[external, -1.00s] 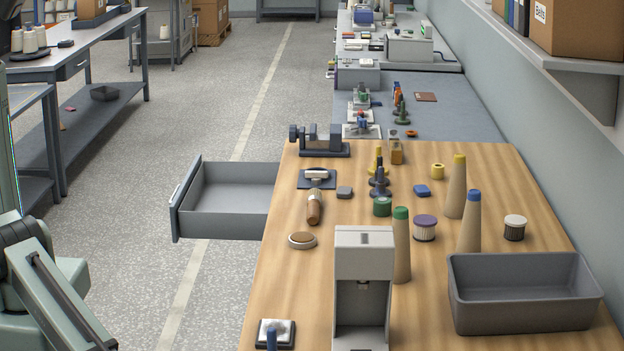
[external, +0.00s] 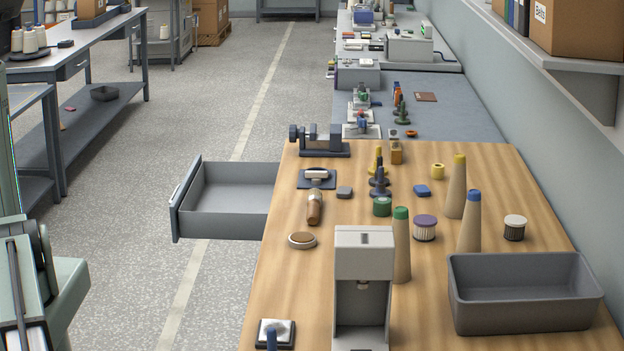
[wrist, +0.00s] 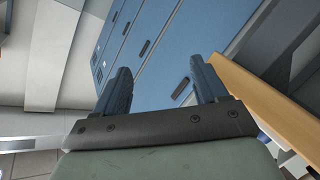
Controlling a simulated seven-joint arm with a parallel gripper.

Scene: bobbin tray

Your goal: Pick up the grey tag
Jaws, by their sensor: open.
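A small flat grey piece with rounded corners, which looks like the grey tag (external: 344,192), lies on the wooden bench top. It is right of the open drawer, near a brown-handled tool (external: 314,208) and left of a green-topped spool (external: 382,206). My gripper (wrist: 160,74) shows only in the wrist view, with its two dark fingers apart and nothing between them. It faces blue cabinet fronts, away from the bench top. The tag is not seen in the wrist view.
An open grey drawer (external: 232,207) juts out left of the bench. A grey press-like device (external: 364,250) stands at the front, with tall cones and a grey bin (external: 525,322) to its right. A brown disc (external: 302,240) lies left of the device.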

